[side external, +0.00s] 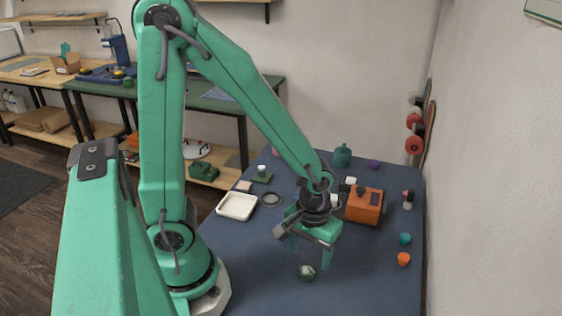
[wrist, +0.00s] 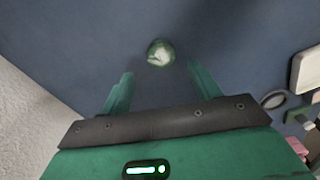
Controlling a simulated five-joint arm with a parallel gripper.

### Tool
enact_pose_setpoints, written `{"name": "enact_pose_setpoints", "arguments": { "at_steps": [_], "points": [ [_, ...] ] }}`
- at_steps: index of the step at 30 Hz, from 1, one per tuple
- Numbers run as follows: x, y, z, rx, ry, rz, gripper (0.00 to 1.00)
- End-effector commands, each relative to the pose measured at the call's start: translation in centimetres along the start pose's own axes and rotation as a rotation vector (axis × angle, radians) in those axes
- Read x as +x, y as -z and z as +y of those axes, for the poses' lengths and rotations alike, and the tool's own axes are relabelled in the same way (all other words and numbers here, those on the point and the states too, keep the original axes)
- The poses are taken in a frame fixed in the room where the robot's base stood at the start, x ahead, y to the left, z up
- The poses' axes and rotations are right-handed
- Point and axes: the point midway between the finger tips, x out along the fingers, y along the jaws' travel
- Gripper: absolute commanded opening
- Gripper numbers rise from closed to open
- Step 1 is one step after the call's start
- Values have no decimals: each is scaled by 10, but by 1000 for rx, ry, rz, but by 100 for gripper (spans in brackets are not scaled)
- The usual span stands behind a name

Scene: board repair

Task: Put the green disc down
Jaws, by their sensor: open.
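The green disc (side external: 307,272) looks like a small round dark green piece with a pale patch on top. It lies on the blue table surface, in front of the orange box in the side view. In the wrist view the disc (wrist: 160,53) is just beyond the fingertips, centred between them sideways. My gripper (side external: 302,253) points down above the table close to the disc, with its fingers spread. In the wrist view my gripper (wrist: 160,70) has a clear gap between its fingers and nothing held. Its exact height above the table is hard to tell.
An orange box (side external: 364,206) stands behind my gripper. A white tray (side external: 237,206) and a grey ring (side external: 271,200) lie to the left. A teal piece (side external: 405,239) and an orange piece (side external: 403,259) sit near the right edge. The blue table (side external: 350,290) is clear around the disc.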

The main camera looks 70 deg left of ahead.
Motion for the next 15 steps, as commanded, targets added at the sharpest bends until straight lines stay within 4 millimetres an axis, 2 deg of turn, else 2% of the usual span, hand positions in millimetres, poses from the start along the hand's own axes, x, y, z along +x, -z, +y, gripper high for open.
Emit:
{"name": "enact_pose_setpoints", "arguments": {
  "at_steps": [8, 15],
  "points": [
    [12, -1, -1, 0, 3, -3, 62],
    [34, -1, -3, 0, 3, -3, 62]
  ]
}}
